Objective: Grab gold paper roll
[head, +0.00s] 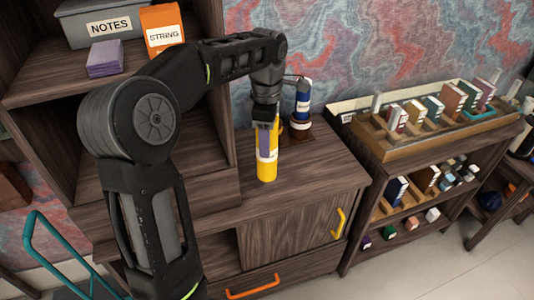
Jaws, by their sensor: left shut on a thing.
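The gold paper roll (267,169) is a yellow-gold upright cylinder with a pale label band, in the middle of the head view above the wooden cabinet top. My left gripper (266,128) comes down from above and is shut on the roll's upper part. A purple piece shows at the gripper, against the roll's upper side. I cannot tell whether the roll's base touches the cabinet top. My right gripper is not in view.
A dark blue roll (302,100) stands on a holder just behind. Left is a shelf with a NOTES box (108,25) and an orange STRING box (162,30). A rack of small boxes (430,110) is at right. The cabinet top (325,175) is clear in front.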

